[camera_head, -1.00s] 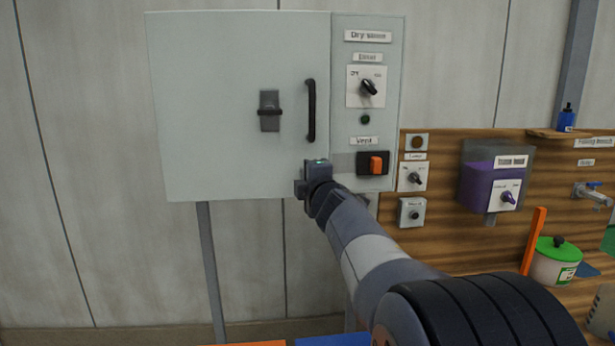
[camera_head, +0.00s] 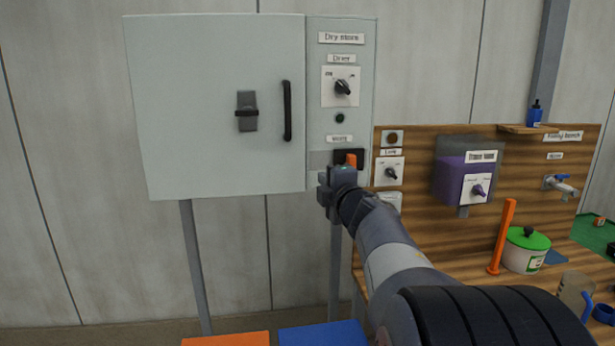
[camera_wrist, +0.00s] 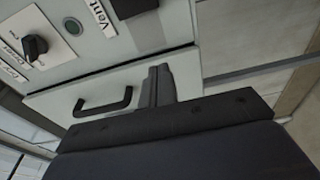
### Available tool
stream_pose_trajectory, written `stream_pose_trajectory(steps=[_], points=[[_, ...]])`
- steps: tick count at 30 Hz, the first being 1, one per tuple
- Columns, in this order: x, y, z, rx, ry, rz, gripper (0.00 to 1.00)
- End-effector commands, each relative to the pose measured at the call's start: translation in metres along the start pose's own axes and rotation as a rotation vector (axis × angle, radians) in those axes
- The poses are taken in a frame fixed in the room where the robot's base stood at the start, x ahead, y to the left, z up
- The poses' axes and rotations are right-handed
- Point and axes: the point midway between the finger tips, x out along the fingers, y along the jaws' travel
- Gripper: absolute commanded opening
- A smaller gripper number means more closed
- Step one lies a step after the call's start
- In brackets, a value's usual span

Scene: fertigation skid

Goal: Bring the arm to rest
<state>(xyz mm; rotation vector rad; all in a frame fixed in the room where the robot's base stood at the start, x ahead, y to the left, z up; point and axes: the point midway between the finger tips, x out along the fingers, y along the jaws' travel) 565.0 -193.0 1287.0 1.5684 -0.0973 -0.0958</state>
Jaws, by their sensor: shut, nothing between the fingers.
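My arm reaches up from the lower right of the head view, and my gripper (camera_head: 337,176) is at its far end. The gripper is in front of the lower part of the dry store's control panel, overlapping the vent switch (camera_head: 351,158) in the picture. The orange lever of that switch shows just above the gripper. In the wrist view my gripper's dark fingers (camera_wrist: 159,82) are together with nothing between them. Whether the fingers touch the panel cannot be told.
A pale cabinet with a closed door (camera_head: 215,100) and black handle (camera_head: 287,110) stands left. A dryer knob (camera_head: 342,88) is above the gripper. Free floor room is unclear.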

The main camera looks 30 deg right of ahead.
Motion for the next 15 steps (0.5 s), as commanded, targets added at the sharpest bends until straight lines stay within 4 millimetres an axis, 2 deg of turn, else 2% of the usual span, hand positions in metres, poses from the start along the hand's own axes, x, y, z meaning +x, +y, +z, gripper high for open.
stream_pose_trajectory(steps=[4,15], points=[[-0.0044,0.0,0.0105,0.0,-0.001,0.0,0.0],[-0.0054,-0.0006,0.0121,0.0,0.001,-0.001,0.0]])
